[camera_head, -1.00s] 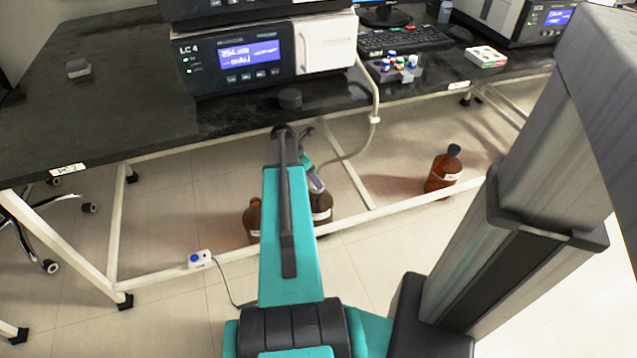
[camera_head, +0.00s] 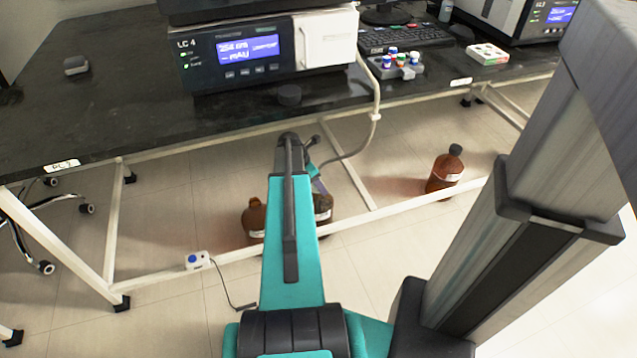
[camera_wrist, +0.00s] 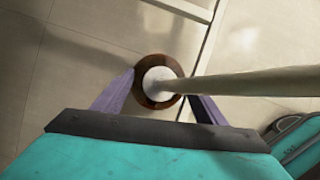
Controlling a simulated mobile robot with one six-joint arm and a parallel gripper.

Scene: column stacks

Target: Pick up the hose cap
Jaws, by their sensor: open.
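The hose cap (camera_wrist: 153,84) is a white round cap on top of a brown bottle (camera_wrist: 150,103), seen from above in the wrist view. A pale hose (camera_wrist: 250,82) runs from it to the right edge. My gripper (camera_wrist: 158,88) is open, its purple fingers on either side of the cap and bottle top. I cannot tell whether they touch it. In the head view my gripper (camera_head: 318,184) is below the bench edge, largely behind my arm. The brown bottle (camera_head: 325,215) there is partly hidden, and the cap cannot be made out.
Another brown bottle (camera_head: 254,218) stands close on the left, and a capped one (camera_head: 444,176) stands right on the floor. The black bench (camera_head: 130,125) carries an LC instrument (camera_head: 245,55). A white frame rail (camera_head: 350,228) runs low near the bottles. A small white box (camera_head: 198,260) sits on it.

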